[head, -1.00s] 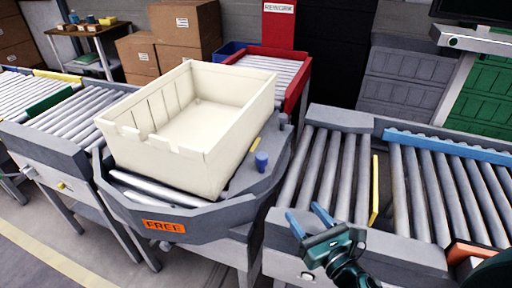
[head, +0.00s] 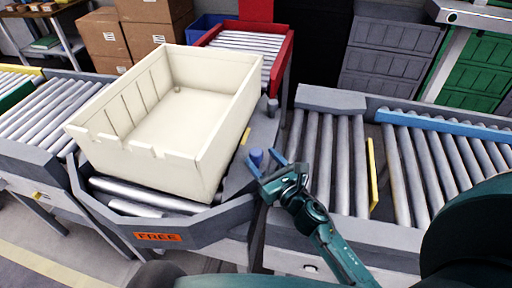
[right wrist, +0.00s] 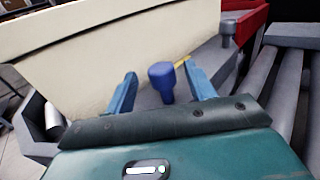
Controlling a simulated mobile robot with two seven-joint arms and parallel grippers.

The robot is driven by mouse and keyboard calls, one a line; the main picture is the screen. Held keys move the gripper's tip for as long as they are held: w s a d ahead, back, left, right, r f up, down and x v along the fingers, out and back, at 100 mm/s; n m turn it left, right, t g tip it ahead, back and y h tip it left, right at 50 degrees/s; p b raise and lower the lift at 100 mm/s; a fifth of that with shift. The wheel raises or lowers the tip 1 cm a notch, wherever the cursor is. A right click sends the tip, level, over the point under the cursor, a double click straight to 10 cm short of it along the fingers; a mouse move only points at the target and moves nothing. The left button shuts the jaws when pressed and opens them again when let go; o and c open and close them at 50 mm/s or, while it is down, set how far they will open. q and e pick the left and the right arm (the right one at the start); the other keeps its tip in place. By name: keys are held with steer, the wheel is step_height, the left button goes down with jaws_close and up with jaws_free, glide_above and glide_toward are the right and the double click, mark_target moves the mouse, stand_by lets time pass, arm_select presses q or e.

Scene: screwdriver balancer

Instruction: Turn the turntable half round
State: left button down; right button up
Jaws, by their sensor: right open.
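The turntable (head: 205,222) is a grey rimmed deck with rollers and an orange label reading FREE on its front. A cream tote (head: 160,120) sits on it, open at the top. A blue knob (head: 256,156) stands on the turntable's right side, by the tote. My right gripper (head: 265,164) is open at the knob. In the right wrist view the blue knob (right wrist: 162,80) shows between the two blue fingers, with space on both sides. My left gripper is not in view.
A roller conveyor (head: 327,165) with a yellow bar (head: 373,172) lies to the right. Another roller conveyor (head: 50,115) lies to the left. A red-sided conveyor (head: 250,45) is behind. Cardboard boxes (head: 155,40) stand at the back.

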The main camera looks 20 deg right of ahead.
mark_target(260, 156)
steer(key=shift+w+a, duration=0.2)
steer(key=shift+w, duration=0.8)
steer(key=shift+w+a, duration=0.2)
steer(key=shift+w, duration=0.8)
steer(key=shift+c, duration=0.3)
jaws_close()
